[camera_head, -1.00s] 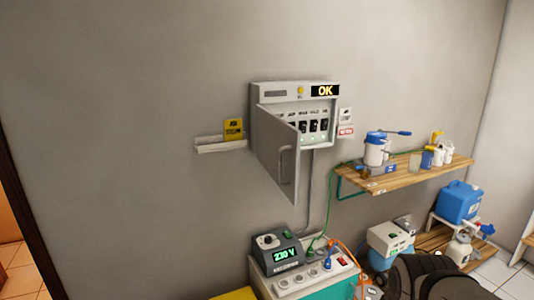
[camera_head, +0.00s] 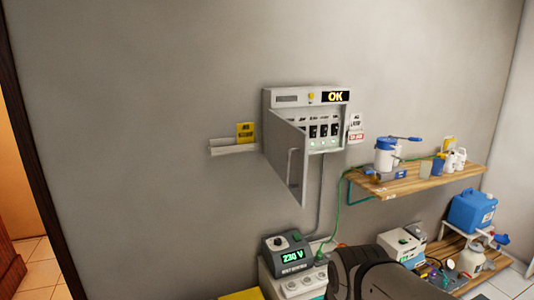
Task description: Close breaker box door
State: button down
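The breaker box (camera_head: 276,99) is mounted on the grey wall near the middle of the view. Its lit display reads OK. Its grey door (camera_head: 287,160) is hinged on the left and stands open, swung out toward me, with a vertical handle (camera_head: 291,175) on its face. Several black breaker switches (camera_head: 322,131) show to the right of the door, with small green lights below them. The door hides the left part of the inside. A dark part of my arm shows at the bottom, right of the middle. My gripper is not in view.
A small ledge (camera_head: 234,149) with a yellow card is left of the box. Below stands a unit reading 230 V (camera_head: 290,252) on a white power block (camera_head: 305,286). A wooden shelf (camera_head: 418,180) with bottles is at right. A blue jug (camera_head: 470,210) stands lower right.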

aim_at(288, 145)
jog(key=z, duration=0.05)
jog(key=i, duration=0.95)
jog(key=u, duration=0.05)
